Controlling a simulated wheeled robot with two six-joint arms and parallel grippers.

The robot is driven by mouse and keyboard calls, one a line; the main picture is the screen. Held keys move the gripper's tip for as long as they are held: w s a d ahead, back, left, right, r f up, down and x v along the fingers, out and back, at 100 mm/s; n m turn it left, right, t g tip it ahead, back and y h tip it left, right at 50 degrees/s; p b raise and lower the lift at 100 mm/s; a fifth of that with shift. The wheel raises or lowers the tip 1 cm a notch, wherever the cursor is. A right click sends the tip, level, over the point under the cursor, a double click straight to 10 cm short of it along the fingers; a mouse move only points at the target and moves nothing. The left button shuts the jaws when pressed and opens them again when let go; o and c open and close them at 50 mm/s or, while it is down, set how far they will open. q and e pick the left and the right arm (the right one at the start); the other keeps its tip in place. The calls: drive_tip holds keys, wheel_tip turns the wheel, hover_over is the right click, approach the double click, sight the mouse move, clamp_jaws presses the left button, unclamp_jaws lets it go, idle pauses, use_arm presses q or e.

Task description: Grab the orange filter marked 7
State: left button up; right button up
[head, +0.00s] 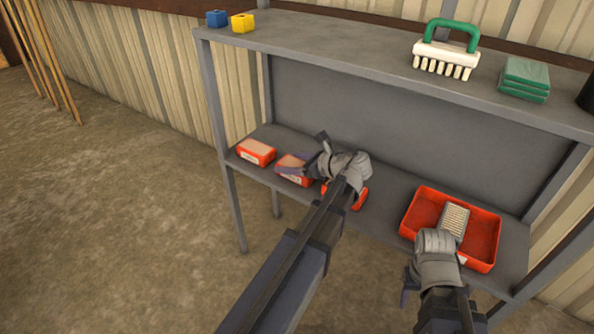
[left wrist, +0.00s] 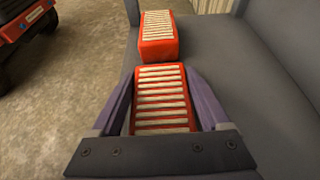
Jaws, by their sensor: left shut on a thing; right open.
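Several orange-red filters with pale tops lie on the lower shelf. One filter (head: 295,178) is between the fingers of my left gripper (head: 300,164), which is shut on it; in the left wrist view this filter (left wrist: 161,100) shows its pleated top. Its label shows in the head view, but I cannot read the mark. Another filter (head: 256,152) lies to its left, and it shows just beyond the held one in the left wrist view (left wrist: 157,40). A third orange piece (head: 358,199) is mostly hidden behind my left arm. My right gripper (head: 406,289) is open in front of the tray.
An orange-red tray (head: 485,258) at the right of the lower shelf (head: 388,216) holds a pale ribbed block (head: 454,220). The upper shelf (head: 335,45) carries a blue block (head: 216,18), a yellow block (head: 243,23), a green-handled brush (head: 447,54) and green pads (head: 525,77).

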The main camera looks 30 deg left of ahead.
sight(290, 163)
use_arm(q)
wheel_tip(290, 163, up, 10)
drive_tip(key=p, duration=1)
drive_tip(key=shift+s, duration=0.1)
